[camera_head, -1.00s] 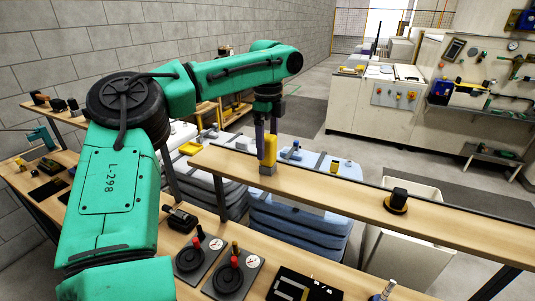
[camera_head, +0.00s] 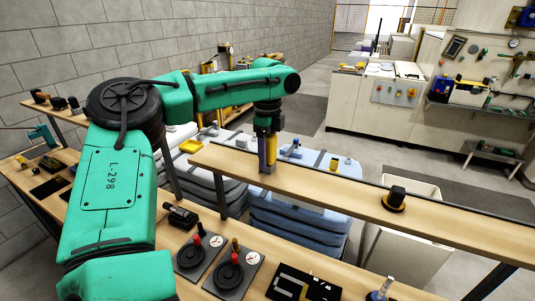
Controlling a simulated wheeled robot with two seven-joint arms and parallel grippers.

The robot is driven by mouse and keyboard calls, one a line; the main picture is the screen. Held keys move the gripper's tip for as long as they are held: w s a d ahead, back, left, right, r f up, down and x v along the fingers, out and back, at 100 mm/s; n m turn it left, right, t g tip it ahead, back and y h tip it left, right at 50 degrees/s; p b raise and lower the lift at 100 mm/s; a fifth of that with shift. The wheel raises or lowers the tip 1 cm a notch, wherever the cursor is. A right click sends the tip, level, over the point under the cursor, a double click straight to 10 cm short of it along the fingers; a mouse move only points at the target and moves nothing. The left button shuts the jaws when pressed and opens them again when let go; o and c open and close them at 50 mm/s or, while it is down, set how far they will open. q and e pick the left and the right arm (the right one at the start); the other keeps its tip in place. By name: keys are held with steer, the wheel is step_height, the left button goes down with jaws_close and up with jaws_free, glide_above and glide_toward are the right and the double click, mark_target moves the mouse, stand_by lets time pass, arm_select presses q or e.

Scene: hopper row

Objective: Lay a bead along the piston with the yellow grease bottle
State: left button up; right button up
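The yellow grease bottle (camera_head: 271,151) stands upright on the raised wooden shelf, near its left end, with a grey block-like part at its foot. My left gripper (camera_head: 266,150) points straight down at the bottle, and a dark finger lies along the bottle's left side. I cannot tell whether the fingers are closed on it, since the far side is hidden. My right gripper is not in view.
The raised shelf (camera_head: 330,193) also carries a black knob-like part on a yellow base (camera_head: 395,199). On the lower bench are two dial panels (camera_head: 230,273) with red knobs, a black tray (camera_head: 303,286) and a small dark device (camera_head: 180,216). The shelf between bottle and knob part is clear.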

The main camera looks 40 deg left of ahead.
mark_target(268, 141)
arm_select(q)
steer(key=shift+r, duration=0.15)
stand_by(0.3)
steer(key=shift+r, duration=1.8)
jaws_close()
steer(key=shift+r, duration=3)
